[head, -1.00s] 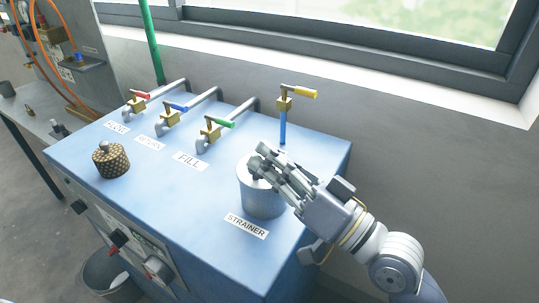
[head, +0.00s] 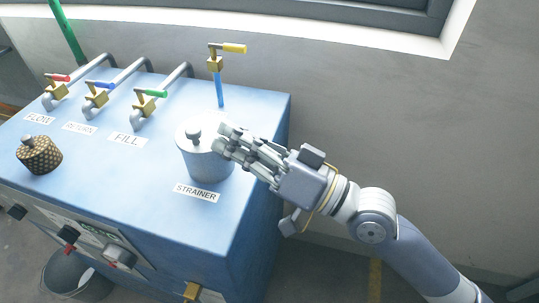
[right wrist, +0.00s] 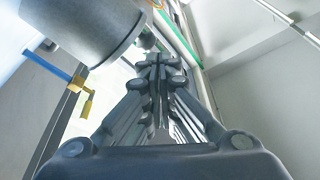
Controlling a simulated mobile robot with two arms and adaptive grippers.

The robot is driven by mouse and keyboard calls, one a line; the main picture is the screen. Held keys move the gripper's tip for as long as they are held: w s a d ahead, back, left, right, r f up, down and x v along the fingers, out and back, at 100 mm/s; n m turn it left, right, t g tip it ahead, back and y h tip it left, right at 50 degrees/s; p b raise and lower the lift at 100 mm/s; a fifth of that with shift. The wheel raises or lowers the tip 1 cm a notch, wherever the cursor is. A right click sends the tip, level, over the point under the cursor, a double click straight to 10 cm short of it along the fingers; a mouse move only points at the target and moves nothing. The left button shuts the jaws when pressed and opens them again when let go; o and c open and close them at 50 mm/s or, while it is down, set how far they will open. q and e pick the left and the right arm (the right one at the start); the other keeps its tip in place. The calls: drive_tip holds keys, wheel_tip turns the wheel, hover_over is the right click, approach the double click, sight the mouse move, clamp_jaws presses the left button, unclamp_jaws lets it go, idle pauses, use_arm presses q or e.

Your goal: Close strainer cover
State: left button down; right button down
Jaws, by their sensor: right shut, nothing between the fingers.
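The strainer (head: 207,166) is a grey metal cylinder standing on the blue machine top behind its STRAINER label (head: 197,192). Its round cover (head: 203,124) with a small knob (head: 193,134) lies flat on top; I cannot tell how tightly it sits. My right gripper (head: 222,142) is shut and empty, its fingertips beside the knob over the right part of the cover. The fingers hide part of the cover's right edge. In the right wrist view the strainer's wall (right wrist: 85,30) is at upper left, and the fingers (right wrist: 157,68) are together with nothing between them. My left gripper is not in view.
A perforated brass basket (head: 40,157) stands at the machine's left. Pipes with red, blue and green (head: 151,93) valve handles run behind. A yellow-handled valve (head: 227,49) on a blue pipe rises behind the strainer. A bucket (head: 78,275) stands on the floor.

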drive_tip(key=v, duration=0.7)
drive_tip(key=shift+r, duration=0.2)
